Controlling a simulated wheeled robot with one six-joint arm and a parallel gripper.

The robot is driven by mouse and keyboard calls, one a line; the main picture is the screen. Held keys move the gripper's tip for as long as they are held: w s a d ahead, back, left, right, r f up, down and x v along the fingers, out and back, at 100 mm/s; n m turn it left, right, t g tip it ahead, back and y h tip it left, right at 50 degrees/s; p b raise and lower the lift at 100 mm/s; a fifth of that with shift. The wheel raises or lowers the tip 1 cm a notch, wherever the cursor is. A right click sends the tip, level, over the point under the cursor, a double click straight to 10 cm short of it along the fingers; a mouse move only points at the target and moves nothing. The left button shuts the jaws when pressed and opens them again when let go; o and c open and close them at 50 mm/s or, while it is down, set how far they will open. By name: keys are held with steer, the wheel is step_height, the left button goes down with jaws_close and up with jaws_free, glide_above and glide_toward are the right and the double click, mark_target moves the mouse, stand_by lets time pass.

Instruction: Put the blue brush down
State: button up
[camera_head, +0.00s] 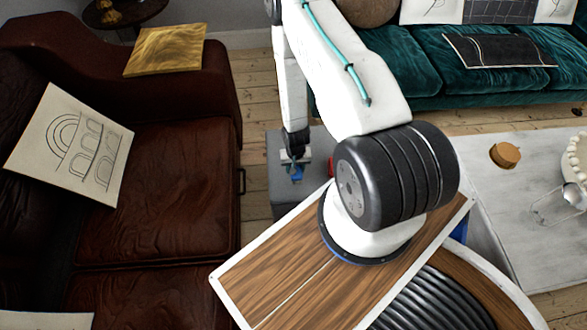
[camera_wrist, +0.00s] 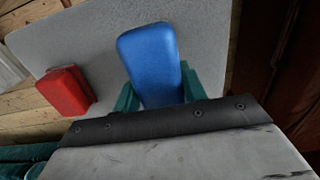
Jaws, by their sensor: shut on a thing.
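The blue brush (camera_wrist: 152,62) is between the green fingers of my gripper (camera_wrist: 160,90) in the wrist view, and the gripper is shut on it. Behind the brush in that view is a grey surface (camera_wrist: 88,38). In the head view my gripper (camera_head: 296,168) is low over the grey surface (camera_head: 285,197), with a small blue bit of the brush (camera_head: 297,174) showing below it. I cannot tell whether the brush touches the surface.
A red block (camera_wrist: 65,91) lies on the grey surface, left of the brush in the wrist view. A brown leather sofa (camera_head: 160,190) stands at left, a teal sofa (camera_head: 400,65) at the back. A pale table (camera_head: 520,210) with a round wooden box (camera_head: 505,155) is at right.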

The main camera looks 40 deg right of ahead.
steer(key=shift+w+d+f, duration=0.1)
steer(key=shift+w+d, duration=0.05)
steer(key=shift+w, duration=0.4)
steer(key=shift+w+d+f, duration=0.1)
steer(key=shift+w, duration=0.4)
steer(key=shift+s+f, duration=0.15)
steer(key=shift+f, duration=1.3)
steer(key=shift+f, duration=0.15)
steer(key=o, duration=1)
